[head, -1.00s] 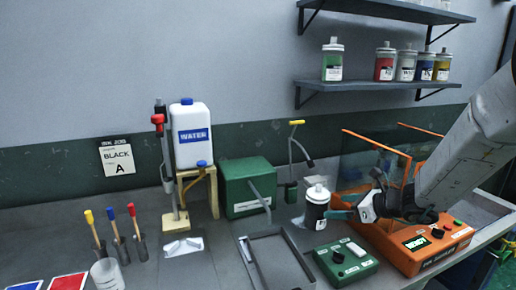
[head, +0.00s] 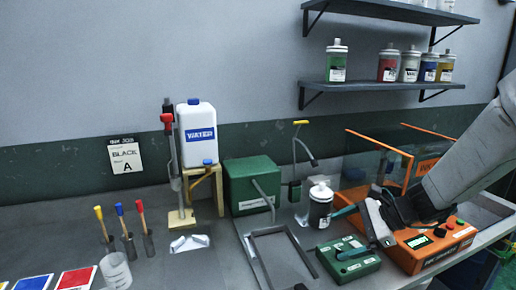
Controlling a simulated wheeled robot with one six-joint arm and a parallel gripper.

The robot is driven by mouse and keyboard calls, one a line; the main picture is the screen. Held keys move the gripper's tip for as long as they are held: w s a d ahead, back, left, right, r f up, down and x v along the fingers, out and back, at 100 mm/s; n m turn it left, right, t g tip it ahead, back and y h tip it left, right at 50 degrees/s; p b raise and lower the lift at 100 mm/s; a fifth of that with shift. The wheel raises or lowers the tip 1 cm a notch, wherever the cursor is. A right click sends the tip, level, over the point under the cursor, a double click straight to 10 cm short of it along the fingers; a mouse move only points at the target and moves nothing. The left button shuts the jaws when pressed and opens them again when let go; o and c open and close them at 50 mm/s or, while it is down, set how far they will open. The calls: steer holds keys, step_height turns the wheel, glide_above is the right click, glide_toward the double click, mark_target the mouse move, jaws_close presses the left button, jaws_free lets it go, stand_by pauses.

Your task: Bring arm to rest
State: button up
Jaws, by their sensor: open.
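My gripper (head: 352,232) is at the right of the bench in the head view, low between the green control box and the orange machine. Its jaws are open, with teal fingertips, one near the black-and-white bottle and one over the green control box (head: 345,258). The black bottle with a white top (head: 320,204) stands upright just left of the jaws. My arm comes in from the right edge and hides part of the orange machine (head: 436,245).
A grey tray (head: 252,252) lies left of the control box. Behind are a green box (head: 249,184) and a water jug (head: 196,132) on a wooden stand. Several bottles stand on the lower shelf (head: 385,87). A beaker (head: 116,270) and brushes are at left.

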steer(key=s+d+r+n+h, duration=0.1)
steer(key=s+r+n+h, duration=0.2)
steer(key=s+n, duration=0.2)
steer(key=s+d+r+n+g+h, duration=0.1)
steer(key=s+n, duration=0.5)
steer(key=s, duration=0.6)
steer(key=s+d+r+n+h, duration=0.3)
steer(key=s+r+n+h, duration=0.3)
steer(key=s, duration=0.3)
steer(key=shift+s+r+g, duration=0.15)
steer(key=shift+r+g, duration=0.2)
steer(key=shift+g, duration=0.05)
